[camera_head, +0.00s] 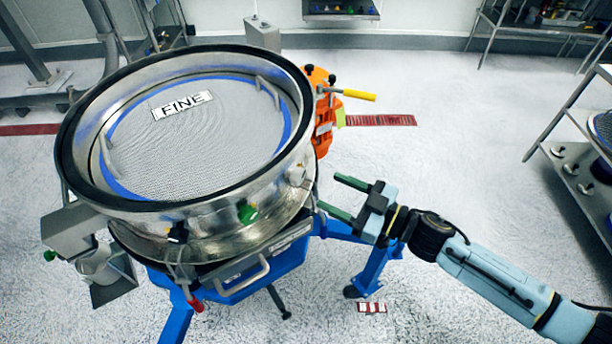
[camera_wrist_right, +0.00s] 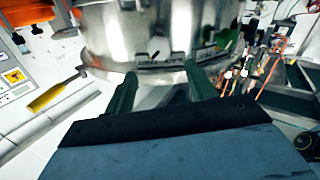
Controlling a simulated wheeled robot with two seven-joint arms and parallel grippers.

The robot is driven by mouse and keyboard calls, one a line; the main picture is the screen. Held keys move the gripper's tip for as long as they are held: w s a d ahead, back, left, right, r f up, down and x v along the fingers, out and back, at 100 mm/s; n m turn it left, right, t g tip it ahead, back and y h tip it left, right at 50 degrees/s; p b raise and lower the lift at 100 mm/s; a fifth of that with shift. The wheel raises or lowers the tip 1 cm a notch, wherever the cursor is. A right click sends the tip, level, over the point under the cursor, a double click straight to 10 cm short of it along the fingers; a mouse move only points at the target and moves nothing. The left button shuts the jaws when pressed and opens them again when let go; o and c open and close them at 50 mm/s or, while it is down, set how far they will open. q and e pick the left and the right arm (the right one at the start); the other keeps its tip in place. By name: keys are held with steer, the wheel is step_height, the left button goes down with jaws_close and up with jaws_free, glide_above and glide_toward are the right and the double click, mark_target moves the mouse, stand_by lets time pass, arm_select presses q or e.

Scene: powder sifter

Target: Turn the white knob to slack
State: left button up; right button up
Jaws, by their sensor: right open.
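The round metal sifter (camera_head: 215,225) stands at left, with a mesh screen (camera_head: 200,140) labelled FINE. A pale, whitish knob (camera_head: 296,175) shows on its right side wall; its setting cannot be read. A green knob (camera_head: 247,212) and a black knob (camera_head: 177,233) sit further left along the wall. My right gripper (camera_head: 333,195) is open and empty, right of the sifter and apart from the pale knob. In the right wrist view its two green fingers (camera_wrist_right: 161,88) point at the metal drum (camera_wrist_right: 150,35). No white knob is clear there. My left gripper is out of view.
An orange unit with a yellow handle (camera_head: 358,95) is behind the gripper; the handle also shows in the wrist view (camera_wrist_right: 53,96). Blue legs (camera_head: 375,270) support the sifter. A metal spout (camera_head: 70,228) juts out left. Open floor lies right, before a shelf rack (camera_head: 575,180).

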mark_target(302, 177)
steer(key=x, duration=0.7)
steer(key=shift+w+a, duration=0.2)
steer(key=shift+a, duration=0.15)
steer(key=shift+c, duration=0.3)
steer(key=c, duration=0.9)
